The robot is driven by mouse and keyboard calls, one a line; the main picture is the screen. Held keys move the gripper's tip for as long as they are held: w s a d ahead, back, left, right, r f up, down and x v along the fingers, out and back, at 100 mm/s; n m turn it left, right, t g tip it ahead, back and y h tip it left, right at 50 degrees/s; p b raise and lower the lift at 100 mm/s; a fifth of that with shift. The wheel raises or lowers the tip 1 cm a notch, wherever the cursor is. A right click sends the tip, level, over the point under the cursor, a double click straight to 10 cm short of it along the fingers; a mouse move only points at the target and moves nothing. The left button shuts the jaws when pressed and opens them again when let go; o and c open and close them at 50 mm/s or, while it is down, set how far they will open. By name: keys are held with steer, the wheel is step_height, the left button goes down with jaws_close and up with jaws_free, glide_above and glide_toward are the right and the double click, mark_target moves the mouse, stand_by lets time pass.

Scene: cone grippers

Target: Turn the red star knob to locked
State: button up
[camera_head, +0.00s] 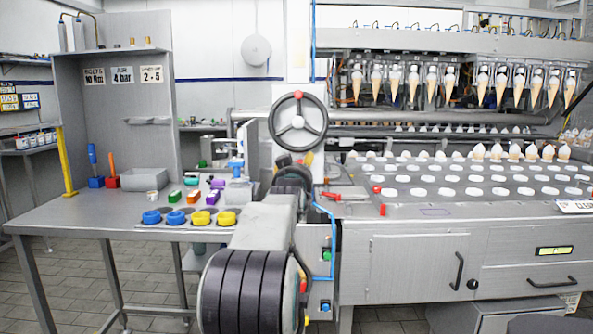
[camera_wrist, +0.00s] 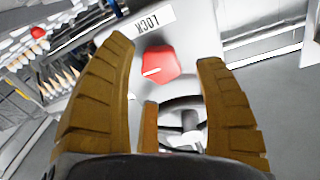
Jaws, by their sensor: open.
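The red star knob (camera_wrist: 160,61) sits on a pale grey panel in the wrist view. A short white mark on it points to the left in that picture. A white label reading LOCK (camera_wrist: 154,20) shows upside down just above the knob. My gripper (camera_wrist: 165,52) is open, with one tan finger at the left, one at the right and a third below. The knob shows between the fingers; I cannot tell whether any finger touches it. In the head view my arm hides most of the gripper, and I cannot make out the knob for sure.
A spoked handwheel (camera_head: 298,122) stands close by, above my arm. At the left is a metal table (camera_head: 100,215) with blue and yellow round pieces. At the right is a conveyor (camera_head: 450,205) with cones and a red-handled lever (camera_head: 345,196).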

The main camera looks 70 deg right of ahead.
steer(key=shift+x, duration=1.45)
steer(key=c, duration=1.2)
steer(key=m, duration=0.3)
steer(key=shift+w+r+m+y, duration=0.1)
steer(key=shift+m+y, duration=0.2)
steer(key=shift+m, duration=1.7)
